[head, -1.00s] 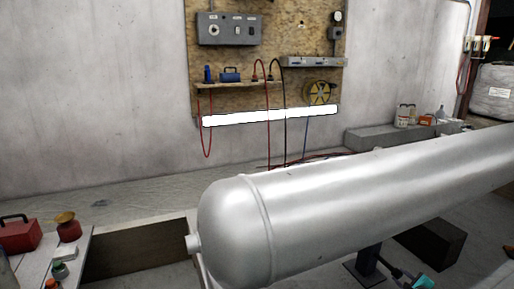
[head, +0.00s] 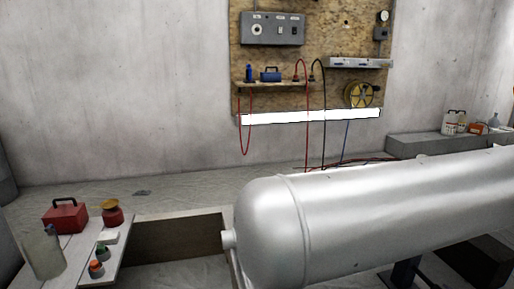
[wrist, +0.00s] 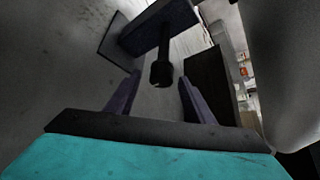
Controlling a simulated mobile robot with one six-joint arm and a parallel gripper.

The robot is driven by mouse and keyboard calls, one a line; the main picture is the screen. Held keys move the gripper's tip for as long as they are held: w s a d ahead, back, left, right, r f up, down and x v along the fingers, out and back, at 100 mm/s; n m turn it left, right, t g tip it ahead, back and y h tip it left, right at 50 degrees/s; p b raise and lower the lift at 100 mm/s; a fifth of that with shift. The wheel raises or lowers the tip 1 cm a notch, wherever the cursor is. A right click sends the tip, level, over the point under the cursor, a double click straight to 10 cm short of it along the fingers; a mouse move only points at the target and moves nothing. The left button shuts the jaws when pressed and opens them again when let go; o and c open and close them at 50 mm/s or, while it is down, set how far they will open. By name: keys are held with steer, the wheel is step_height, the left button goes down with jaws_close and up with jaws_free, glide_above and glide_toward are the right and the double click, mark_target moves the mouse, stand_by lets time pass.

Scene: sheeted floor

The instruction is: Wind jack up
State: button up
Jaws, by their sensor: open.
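A silver cylindrical tank (head: 390,205) lies across the right of the head view, and its side also fills the right edge of the wrist view (wrist: 283,60). A dark jack stand (head: 406,272) shows partly beneath it, cut off by the frame. In the wrist view the jack's dark post (wrist: 160,27) is ahead, with a black socket-like end (wrist: 161,72) pointing toward me. My gripper (wrist: 160,88), with a teal body, is open, its two fingers on either side of that end. Contact cannot be told. My gripper is out of the head view.
A white table (head: 75,245) at left holds a red toolbox (head: 65,215) and several small containers. A low dark-sided block (head: 185,238) stands between it and the tank. A wooden tool board (head: 310,60) hangs on the wall. Hoses lie behind the tank.

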steer(key=v, duration=0.7)
steer(key=shift+p, duration=0.35)
stand_by(0.4)
